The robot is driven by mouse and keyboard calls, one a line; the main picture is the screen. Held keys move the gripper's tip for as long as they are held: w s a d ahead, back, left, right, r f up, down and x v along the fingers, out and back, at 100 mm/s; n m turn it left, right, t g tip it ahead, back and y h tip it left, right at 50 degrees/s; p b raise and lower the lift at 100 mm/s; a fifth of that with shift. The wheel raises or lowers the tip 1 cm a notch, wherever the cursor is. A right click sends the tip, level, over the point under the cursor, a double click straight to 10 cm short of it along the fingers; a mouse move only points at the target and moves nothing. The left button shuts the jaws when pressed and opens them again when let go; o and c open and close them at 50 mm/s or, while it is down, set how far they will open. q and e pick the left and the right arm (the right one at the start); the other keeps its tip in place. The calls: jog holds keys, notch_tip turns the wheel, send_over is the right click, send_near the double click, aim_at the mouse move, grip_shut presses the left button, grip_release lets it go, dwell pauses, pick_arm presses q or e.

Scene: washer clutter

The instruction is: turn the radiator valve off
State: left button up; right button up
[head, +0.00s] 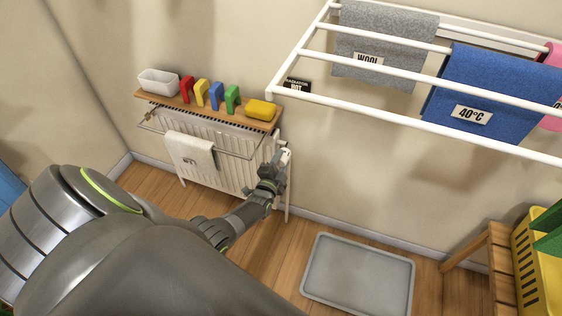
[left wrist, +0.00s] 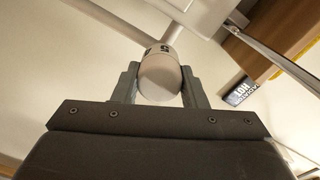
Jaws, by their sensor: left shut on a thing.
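The white radiator (head: 228,160) stands against the wall at the left of the head view. Its valve is at the right end, with a white fitting (head: 284,153) showing just above my gripper. My left gripper (head: 274,172) is at that end of the radiator. In the left wrist view the round white valve knob (left wrist: 160,78), with dark marks on its collar, sits between the two fingers of my left gripper (left wrist: 158,85), which are shut on it. The marks are only partly readable. My right gripper is not in view.
A wooden shelf (head: 205,109) above the radiator holds a white tub, colored pegs and a yellow sponge. A towel (head: 192,153) hangs on the radiator's front rail. A white drying rack (head: 400,118) juts out overhead at the right. A grey tray (head: 357,275) lies on the floor.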

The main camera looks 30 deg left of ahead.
pick_arm(q)
jog(key=shift+f, duration=0.1)
jog(key=o, duration=1)
jog(key=shift+c, duration=0.2)
jog(key=shift+s+d, duration=0.1)
jog(key=shift+s, duration=0.35)
jog(key=p+v, duration=0.3)
jog(key=v, duration=1.3)
jog(key=shift+s+p, duration=0.25)
jog(key=shift+p, duration=0.05)
